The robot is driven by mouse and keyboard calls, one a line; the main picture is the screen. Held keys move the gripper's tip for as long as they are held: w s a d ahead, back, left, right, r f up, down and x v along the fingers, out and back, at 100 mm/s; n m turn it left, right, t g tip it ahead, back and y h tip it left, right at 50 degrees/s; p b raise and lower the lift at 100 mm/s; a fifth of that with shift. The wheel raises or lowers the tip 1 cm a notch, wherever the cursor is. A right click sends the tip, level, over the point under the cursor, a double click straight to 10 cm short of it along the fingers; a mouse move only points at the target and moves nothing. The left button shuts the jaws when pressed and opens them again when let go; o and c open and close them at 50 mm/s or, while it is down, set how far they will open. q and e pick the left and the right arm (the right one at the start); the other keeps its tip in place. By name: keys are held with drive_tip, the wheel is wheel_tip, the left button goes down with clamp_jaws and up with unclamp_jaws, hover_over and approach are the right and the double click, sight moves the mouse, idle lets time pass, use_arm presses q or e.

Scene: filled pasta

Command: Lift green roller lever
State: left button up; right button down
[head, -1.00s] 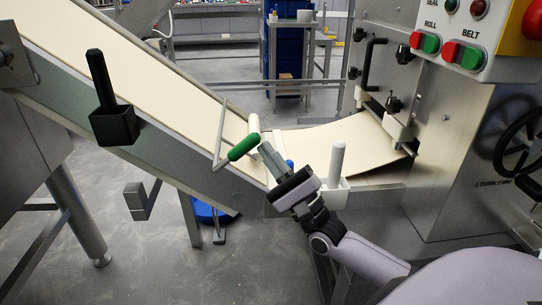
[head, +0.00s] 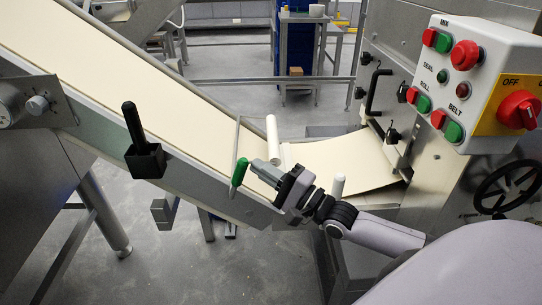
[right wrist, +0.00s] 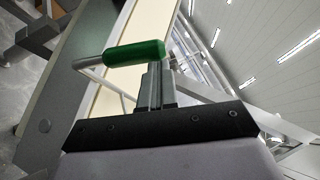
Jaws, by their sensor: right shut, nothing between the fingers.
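The green roller lever (head: 239,172) stands at the near edge of the conveyor, its green grip tilted and joined to a thin metal rod. It also shows in the right wrist view (right wrist: 134,53), lying across the picture just past the fingertips. The white roller (head: 272,140) stands beside it over the belt. My right gripper (head: 257,168) is shut and empty, with its fingertips close to the right of the green grip. In the right wrist view the fingertips (right wrist: 155,72) appear at or just under the grip; I cannot tell whether they touch. My left gripper is not in view.
A cream conveyor belt (head: 130,72) slopes down from the upper left to a cream sheet (head: 345,162). A black handle in a holder (head: 146,160) sits on the conveyor's side. A control panel (head: 478,80) and black handwheel (head: 505,187) are at the right.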

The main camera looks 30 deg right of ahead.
sight(247, 161)
drive_tip(key=a+r+p, duration=0.1)
drive_tip(key=w+a+r+n+g+p, duration=0.1)
drive_tip(key=p, duration=0.1)
drive_tip(key=shift+w+a, duration=0.1)
drive_tip(key=shift+a+r, duration=0.1)
idle(0.8)
